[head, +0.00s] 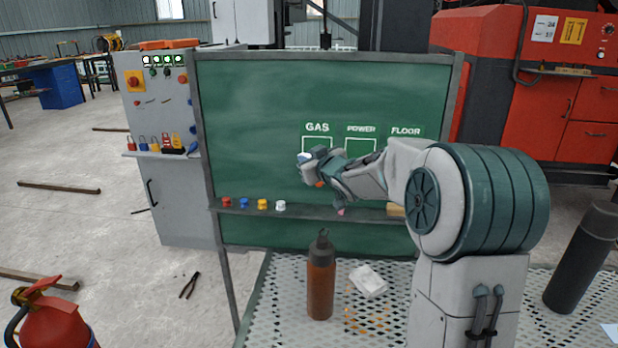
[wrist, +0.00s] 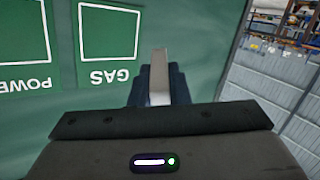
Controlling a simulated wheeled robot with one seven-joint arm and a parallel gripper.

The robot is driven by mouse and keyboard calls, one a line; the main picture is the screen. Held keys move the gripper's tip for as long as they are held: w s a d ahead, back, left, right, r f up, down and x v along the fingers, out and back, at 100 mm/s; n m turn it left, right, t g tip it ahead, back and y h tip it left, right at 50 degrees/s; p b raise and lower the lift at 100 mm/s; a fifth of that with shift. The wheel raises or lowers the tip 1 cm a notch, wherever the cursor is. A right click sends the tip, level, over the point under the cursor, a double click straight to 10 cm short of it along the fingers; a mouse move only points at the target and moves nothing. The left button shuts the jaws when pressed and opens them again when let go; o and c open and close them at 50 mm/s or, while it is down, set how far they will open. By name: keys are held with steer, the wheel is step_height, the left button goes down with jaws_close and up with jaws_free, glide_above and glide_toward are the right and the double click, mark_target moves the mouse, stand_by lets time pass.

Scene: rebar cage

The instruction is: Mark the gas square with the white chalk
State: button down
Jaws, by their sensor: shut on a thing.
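The green board (head: 255,120) stands upright ahead. The gas square (head: 317,142) is a white outline under the word GAS, its lower part hidden by my gripper in the head view. In the wrist view the gas square (wrist: 109,33) appears upside down, with plain green inside. My gripper (head: 308,162) is shut on a pale stick, the white chalk (wrist: 159,76), in front of the board at the square's lower left. In the wrist view the chalk lies just right of the square's outline. I cannot tell whether its tip touches the board.
A ledge (head: 310,211) under the board holds small red, blue, yellow and white pieces (head: 281,205) and a tan block (head: 395,210). POWER and FLOOR squares lie right of GAS.

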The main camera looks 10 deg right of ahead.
steer(key=shift+f+b, duration=0.35)
steer(key=shift+f, duration=0.45)
steer(key=shift+w+d+r+p, duration=0.1)
steer(key=shift+w+p, duration=0.1)
steer(key=shift+w, duration=0.15)
steer(key=shift+w+d+r+p, duration=0.1)
steer(key=shift+w+p, duration=0.1)
steer(key=shift+w, duration=0.15)
steer(key=shift+w+d+f+p, duration=0.1)
steer(key=shift+w+d+p, duration=0.2)
steer(key=shift+w, duration=0.4)
steer(key=shift+w+d+p, duration=0.15)
steer(key=shift+w+p, duration=0.1)
steer(key=shift+w, duration=0.5)
steer(key=shift+w+d+f+p, duration=0.1)
steer(key=shift+w+d+p, duration=0.2)
steer(key=shift+w, duration=0.4)
steer(key=shift+w+d+r+p, duration=0.1)
steer(key=shift+w+d+p, duration=0.1)
steer(key=shift+w+p, duration=0.5)
steer(key=shift+d, duration=0.1)
steer(key=s+d+p, duration=0.2)
steer(key=d+p, duration=0.2)
steer(key=d, duration=0.2)
steer(key=shift+d+p, duration=0.25)
steer(key=shift+p, duration=0.1)
